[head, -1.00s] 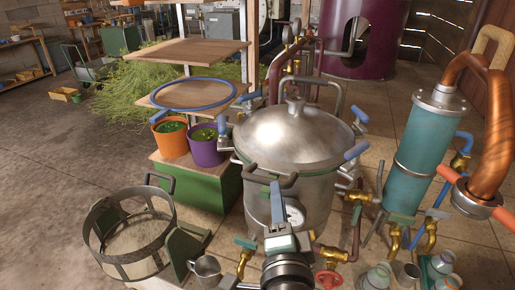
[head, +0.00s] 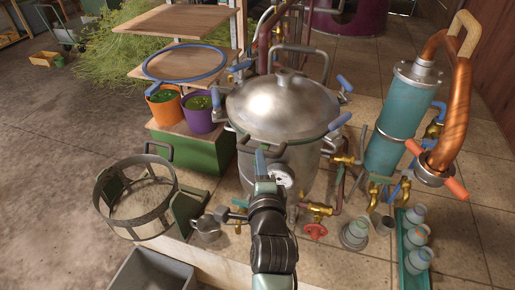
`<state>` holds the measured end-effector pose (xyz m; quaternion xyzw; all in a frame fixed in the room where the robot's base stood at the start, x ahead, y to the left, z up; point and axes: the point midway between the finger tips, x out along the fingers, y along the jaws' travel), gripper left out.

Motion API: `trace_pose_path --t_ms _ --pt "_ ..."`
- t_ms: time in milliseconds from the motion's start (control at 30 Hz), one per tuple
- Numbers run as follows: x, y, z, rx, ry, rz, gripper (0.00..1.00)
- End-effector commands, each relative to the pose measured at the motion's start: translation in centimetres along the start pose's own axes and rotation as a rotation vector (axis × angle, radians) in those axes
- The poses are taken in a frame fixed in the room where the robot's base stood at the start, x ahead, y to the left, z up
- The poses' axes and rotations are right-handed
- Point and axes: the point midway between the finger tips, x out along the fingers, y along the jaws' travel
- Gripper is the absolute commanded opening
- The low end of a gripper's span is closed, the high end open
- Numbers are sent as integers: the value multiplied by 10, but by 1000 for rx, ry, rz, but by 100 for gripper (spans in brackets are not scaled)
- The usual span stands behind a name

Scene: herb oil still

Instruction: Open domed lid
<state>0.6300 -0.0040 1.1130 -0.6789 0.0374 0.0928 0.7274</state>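The silver domed lid (head: 282,103) sits on the large steel pot (head: 310,165) in the middle of the head view, with a knob on top. Its rim looks seated on the pot all round where I can see it. Blue-ended levers stick out around the rim, one at the right front (head: 340,121) and one at the right back (head: 345,83). Another blue lever (head: 260,161) stands upright at the front. My gripper (head: 264,184) is just below this front lever, seen from behind. Its fingers are too hidden to tell whether they touch it.
A teal cylinder with copper pipe (head: 395,125) stands at the right. Brass valves and a tray of jars (head: 416,262) are at the lower right. A blue ring (head: 187,73) lies on the shelf.

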Motion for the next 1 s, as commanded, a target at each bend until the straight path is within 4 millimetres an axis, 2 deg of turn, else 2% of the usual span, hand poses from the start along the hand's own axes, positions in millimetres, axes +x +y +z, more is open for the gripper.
trace_pose_path --t_ms 100,333,500,800,1000 --pt "19 -2 0 -3 0 -1 35" --pt "44 -1 1 -1 -1 0 35" --pt "51 0 0 -2 -1 0 35" --pt "52 0 0 -1 0 -1 35" --pt "52 0 0 -1 0 -1 0"
